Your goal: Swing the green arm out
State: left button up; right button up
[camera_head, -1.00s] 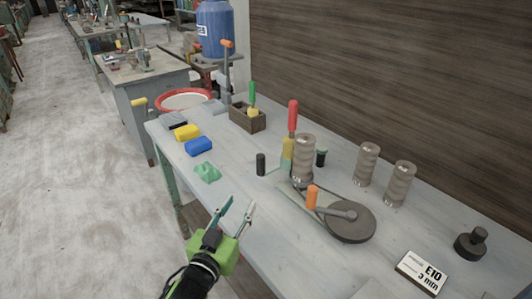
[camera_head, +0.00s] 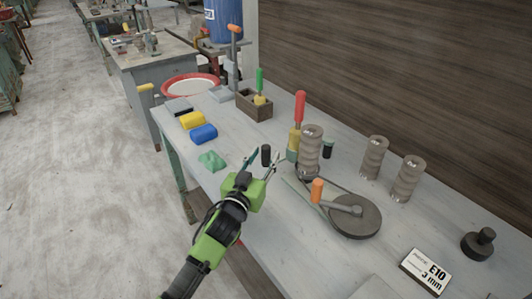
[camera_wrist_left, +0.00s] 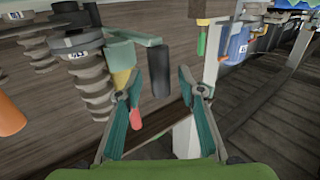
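A black upright grip (camera_head: 265,155) stands near the middle of the bench, left of the yellow-and-green block with a red handle (camera_head: 299,108). My left gripper (camera_head: 261,164) is open at the grip, fingers apart on either side of it in the picture. In the left wrist view, which is upside down, the black grip (camera_wrist_left: 160,72) shows ahead of the open fingers (camera_wrist_left: 190,85), beside a grey-green arm (camera_wrist_left: 138,38). I cannot tell whether a finger touches the grip. A thin pale-green bar (camera_head: 303,196) lies beside the grey disc. My right gripper is out of view.
A grey disc (camera_head: 357,222) with an orange handle (camera_head: 317,190) and ribbed columns (camera_head: 310,150) stand to the right. Blue (camera_head: 203,134), yellow (camera_head: 192,120) and green (camera_head: 211,160) lumps lie left. A wooden box (camera_head: 254,106) stands behind.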

pick_arm(q)
jog(key=shift+x, duration=1.1)
jog(key=shift+s, duration=0.1)
grip_shut()
